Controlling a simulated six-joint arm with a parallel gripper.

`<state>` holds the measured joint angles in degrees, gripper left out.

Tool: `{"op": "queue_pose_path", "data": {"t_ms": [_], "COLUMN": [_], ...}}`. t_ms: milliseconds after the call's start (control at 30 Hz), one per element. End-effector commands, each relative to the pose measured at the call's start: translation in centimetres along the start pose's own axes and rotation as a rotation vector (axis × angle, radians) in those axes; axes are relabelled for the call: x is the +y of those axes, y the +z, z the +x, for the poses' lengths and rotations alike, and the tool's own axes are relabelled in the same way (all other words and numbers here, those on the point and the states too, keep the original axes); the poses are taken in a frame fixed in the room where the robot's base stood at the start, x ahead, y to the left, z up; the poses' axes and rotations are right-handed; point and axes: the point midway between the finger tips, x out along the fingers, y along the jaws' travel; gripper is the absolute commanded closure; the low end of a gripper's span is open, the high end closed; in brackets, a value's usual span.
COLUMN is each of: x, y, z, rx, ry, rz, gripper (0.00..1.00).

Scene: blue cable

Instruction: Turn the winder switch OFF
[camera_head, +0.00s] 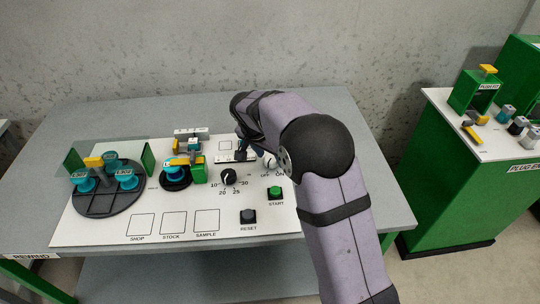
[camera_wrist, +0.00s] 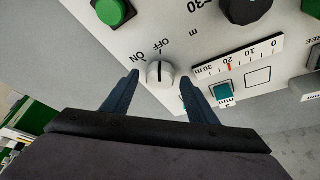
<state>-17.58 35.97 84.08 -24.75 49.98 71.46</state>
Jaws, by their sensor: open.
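The winder switch is a round white knob (camera_wrist: 160,73) on the white panel, with ON and OFF printed beside it, upside down in the wrist view. A thin dark mark on the knob runs nearly upright in that view, roughly toward the OFF lettering; its exact setting is hard to tell. My gripper (camera_wrist: 159,78) is open, its two dark blue fingers on either side of the knob with gaps visible. Whether they touch the panel cannot be told. In the head view the knob (camera_head: 270,161) shows partly beside my arm, which hides most of my gripper.
A green START button (camera_head: 275,193), black RESET button (camera_head: 248,216) and black dial (camera_head: 229,176) sit near the switch. A length scale (camera_wrist: 238,57) with a teal slider (camera_wrist: 222,92) lies close to the right finger. The winding reel (camera_head: 108,192) is at left.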

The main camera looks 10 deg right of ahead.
Motion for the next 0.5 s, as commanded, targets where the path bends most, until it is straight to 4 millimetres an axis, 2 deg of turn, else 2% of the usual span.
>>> {"op": "queue_pose_path", "data": {"t_ms": [167, 500], "x": [-0.1, -0.1], "y": [0.0, 0.0], "z": [-1.0, -5.4], "rx": [0.001, 0.002], "ry": [-0.002, -0.003], "rz": [0.0, 0.001], "gripper": [0.47, 0.47]}}
